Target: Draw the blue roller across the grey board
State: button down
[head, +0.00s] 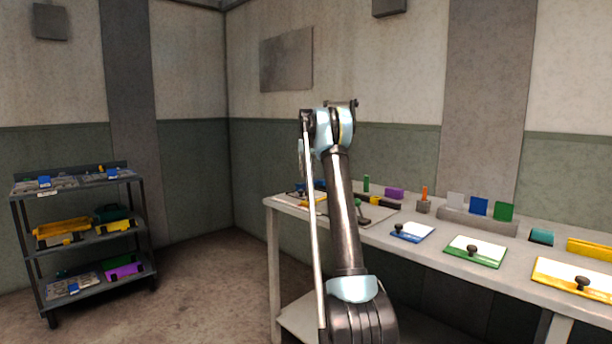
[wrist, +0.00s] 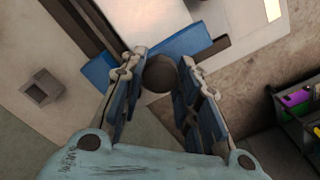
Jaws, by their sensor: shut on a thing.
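A blue bar-like thing (wrist: 185,42), which I take for the blue roller, lies crosswise beyond my fingertips in the wrist view. A dark round knob (wrist: 159,74) shows in front of it, between the fingers of my gripper (wrist: 158,80). My gripper is shut on this knob, which seems to belong to the blue roller. In the head view, a bit of blue (head: 319,184) shows behind my arm at the left end of the table; my gripper is mostly hidden there. A greyish board (head: 378,214) lies on the table just right of my arm, partly covered.
The long pale table (head: 440,262) carries a blue-edged board (head: 413,232), a green-edged board (head: 475,251) and a yellow-edged board (head: 570,277), each with a dark knob. Upright coloured plates (head: 479,206) stand behind. A loaded shelf cart (head: 84,235) stands left, with open floor between.

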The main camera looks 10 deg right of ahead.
jog(key=c, duration=1.2)
grip_release()
jog(key=shift+r, duration=0.1)
notch_tip(320, 180, up, 12)
jog(key=shift+f, duration=0.15)
